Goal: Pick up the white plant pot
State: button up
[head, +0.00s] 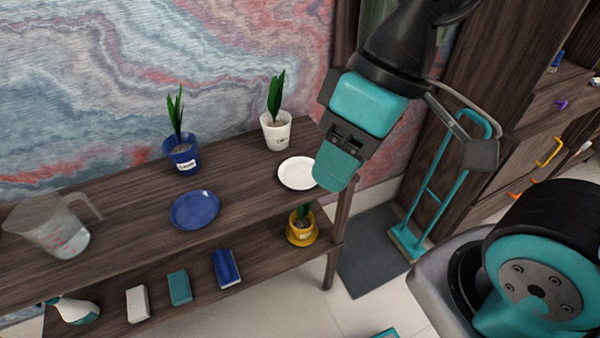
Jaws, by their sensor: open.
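The white plant pot (276,133) stands upright on the upper shelf board, near the wall, with a green leafy plant and dark lettering on its front. My gripper (337,168) is to the right of the pot and nearer to the camera, pointing down. It is open with nothing visible in it, and clearly apart from the pot in the picture. One finger mostly hides the other. The fingertip overlaps the right edge of a white saucer (296,174) in the view; I cannot tell its height above it.
A blue pot (182,158) stands left of the white one. The lower board holds a yellow pot (301,232), a blue box (227,269) and small blocks. Bare shelf surface lies between the pots.

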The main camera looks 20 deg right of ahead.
aim_at(276, 122)
jog(key=u, duration=1.8)
jog(key=i, duration=1.45)
jog(key=z, duration=2.9)
